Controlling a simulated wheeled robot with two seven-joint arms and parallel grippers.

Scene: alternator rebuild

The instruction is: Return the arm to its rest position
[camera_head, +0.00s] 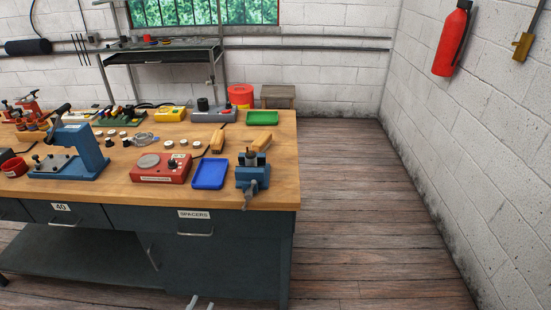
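Only the tips of my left gripper (201,304) show, at the bottom edge of the head view. The two pale fingertips stand apart with nothing visible between them. They are in front of the workbench (283,190), lower in the picture than its drawers, and appear clear of it. The rest of my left arm is out of view. My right gripper and arm are not in view.
The bench holds a blue press (90,150), a red device (162,168), a blue tray (210,174), a green tray (262,118) and a blue vise (252,175). The wooden floor (365,220) to the right is clear. A red extinguisher (452,40) hangs on the right wall.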

